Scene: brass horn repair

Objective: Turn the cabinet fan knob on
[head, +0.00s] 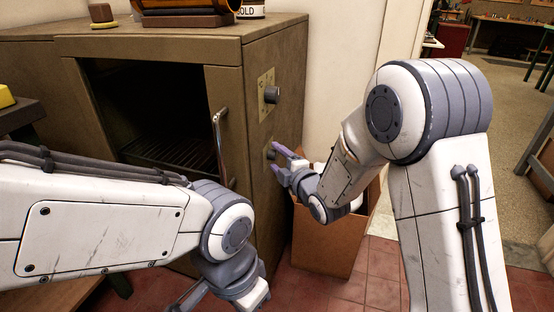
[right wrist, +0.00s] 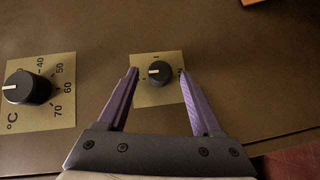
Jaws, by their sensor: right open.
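The brown cabinet (head: 276,60) stands at the centre-left, with its knobs on the side panel. In the right wrist view a small black fan knob (right wrist: 159,71) with a white pointer line sits on a tan plate with several marks; the pointer is roughly upright in the picture. My right gripper (right wrist: 157,74) is open, its purple fingers on either side of the knob; I cannot tell if they touch it. In the head view the right gripper (head: 277,158) is at the lower knob, partly hiding it. My left gripper (head: 215,297) is low in the head view, its fingers mostly cut off.
A larger black temperature knob (head: 271,95) sits above on a tan plate, also in the right wrist view (right wrist: 27,87). A metal handle (head: 220,145) is on the cabinet front. A cardboard box (head: 325,240) stands on the floor beneath my right arm.

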